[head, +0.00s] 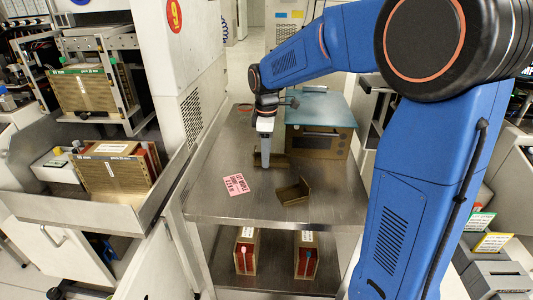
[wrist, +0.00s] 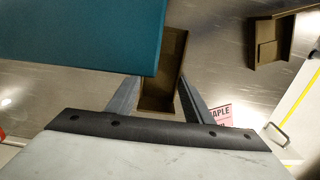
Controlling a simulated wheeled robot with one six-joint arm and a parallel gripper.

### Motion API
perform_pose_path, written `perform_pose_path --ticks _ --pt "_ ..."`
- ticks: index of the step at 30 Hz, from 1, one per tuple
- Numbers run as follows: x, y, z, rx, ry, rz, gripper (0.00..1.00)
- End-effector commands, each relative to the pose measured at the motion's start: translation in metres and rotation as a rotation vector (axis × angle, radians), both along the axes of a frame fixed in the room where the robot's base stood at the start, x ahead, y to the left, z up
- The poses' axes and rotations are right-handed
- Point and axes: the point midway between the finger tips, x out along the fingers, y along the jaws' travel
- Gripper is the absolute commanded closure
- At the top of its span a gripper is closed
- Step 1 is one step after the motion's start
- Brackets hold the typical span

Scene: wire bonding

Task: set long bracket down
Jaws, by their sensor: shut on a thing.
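The long bracket, a brown channel-shaped piece (wrist: 160,88), sits between the two fingers of my gripper (wrist: 158,82) in the wrist view. My gripper is shut on it. In the head view my gripper (head: 265,164) points down over the steel table, and part of the long bracket (head: 278,161) shows beside the fingertips. I cannot tell whether it touches the tabletop. The teal plate hides part of its far end in the wrist view. A second, shorter brown bracket (head: 293,192) lies on the table nearer the front; it also shows at the upper right in the wrist view (wrist: 272,40).
The steel table (head: 220,205) has bare room around a pink printed label (head: 236,184). A brown box (head: 318,145) with a teal top plate (head: 325,110) stands close at the right of my gripper. Two boxes (head: 246,252) stand on the lower shelf.

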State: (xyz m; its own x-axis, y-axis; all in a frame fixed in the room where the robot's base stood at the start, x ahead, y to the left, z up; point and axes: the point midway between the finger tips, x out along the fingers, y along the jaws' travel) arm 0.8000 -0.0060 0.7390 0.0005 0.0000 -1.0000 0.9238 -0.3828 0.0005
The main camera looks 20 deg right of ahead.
Motion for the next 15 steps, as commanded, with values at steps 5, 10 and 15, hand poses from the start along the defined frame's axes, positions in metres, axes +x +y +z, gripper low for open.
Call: perform_pose_path --ticks 5,10,15 --pt "-0.0001 0.0000 -0.0006 0.000 0.000 0.000 0.79" --pt "0.0000 0.0001 -0.0027 0.000 0.000 0.000 0.37" --pt "-0.0001 0.0001 -0.0026 0.000 0.000 0.000 0.35"
